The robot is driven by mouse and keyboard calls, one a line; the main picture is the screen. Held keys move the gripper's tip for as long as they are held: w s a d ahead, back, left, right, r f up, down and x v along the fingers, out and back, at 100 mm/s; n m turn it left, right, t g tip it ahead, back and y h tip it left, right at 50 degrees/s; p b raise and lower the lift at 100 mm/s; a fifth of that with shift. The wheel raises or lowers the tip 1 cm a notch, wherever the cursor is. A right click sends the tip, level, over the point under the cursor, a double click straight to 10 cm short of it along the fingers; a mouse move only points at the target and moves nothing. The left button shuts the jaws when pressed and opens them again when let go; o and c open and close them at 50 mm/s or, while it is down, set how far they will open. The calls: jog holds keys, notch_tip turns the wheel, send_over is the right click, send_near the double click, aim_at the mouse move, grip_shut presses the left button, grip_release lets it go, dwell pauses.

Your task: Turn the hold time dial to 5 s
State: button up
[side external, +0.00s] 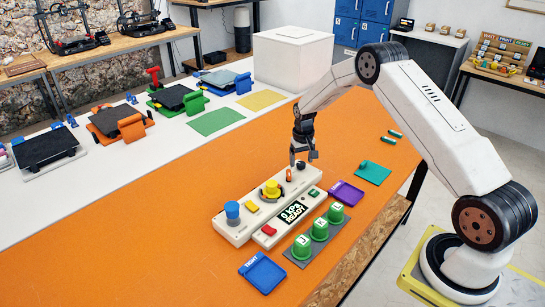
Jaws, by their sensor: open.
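An off-white control panel (250,208) lies on the orange work surface. It carries a blue knob (232,211), a yellow knob (270,189), a small orange control (289,174) and a small black knob (301,165) at its far end. The labels are too small to read, so I cannot tell which one is the hold time dial. My gripper (303,158) points down at the panel's far end, close to the black knob. Its jaws are open with nothing visibly held. I cannot tell whether it touches the panel.
A white box (292,60) stands behind. Orange surface at left is clear.

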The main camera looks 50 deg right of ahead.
aim_at(301, 163)
jog(key=shift+r, duration=3.45)
jog(key=shift+a, duration=0.1)
jog(key=shift+s+a+r, duration=0.1)
jog(key=shift+a+r, duration=0.1)
jog(key=s+a+r+n+t, duration=0.1)
jog(key=s+a+r, duration=0.2)
jog(key=s+a, duration=0.3)
jog(key=s+a+r+n, duration=0.2)
jog(key=s+a+r, duration=0.1)
jog(key=a, duration=0.4)
jog(key=s+a+r+n+t, duration=0.1)
jog(key=s+a+n, duration=0.1)
jog(key=s+a, duration=0.5)
jog(key=s, duration=0.6)
jog(key=shift+s+a+t, duration=0.2)
jog(key=shift+s+t, duration=0.1)
jog(key=shift+s, duration=0.05)
